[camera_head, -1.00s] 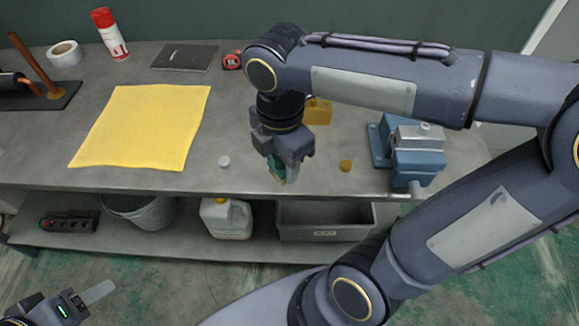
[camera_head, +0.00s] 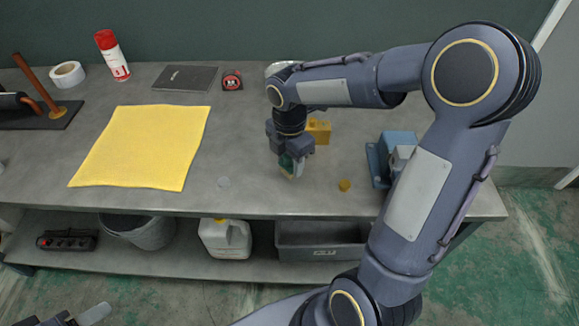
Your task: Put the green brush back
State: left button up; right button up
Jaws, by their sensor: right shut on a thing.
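My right gripper (camera_head: 291,166) points down over the workbench (camera_head: 250,190), near its front edge and right of the yellow cloth. It is shut on the green brush (camera_head: 287,162), of which only a small green part shows between the fingers. The fingers and hand hide the rest of the brush. I cannot tell whether the brush touches the bench top. My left gripper (camera_head: 88,314) is partly in view at the bottom left, away from the bench; its jaw state does not show.
A yellow cloth (camera_head: 145,147) lies at the left. A yellow block (camera_head: 319,130) stands behind my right gripper. A blue vise (camera_head: 395,150), partly hidden by my arm, is at the right. A small brass cap (camera_head: 344,185) and a pale disc (camera_head: 224,182) lie near the front edge.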

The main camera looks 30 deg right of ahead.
aim_at(290, 168)
jog(key=shift+f, duration=1.4)
jog(key=shift+f, duration=0.1)
jog(key=shift+f, duration=0.15)
jog(key=o, duration=1)
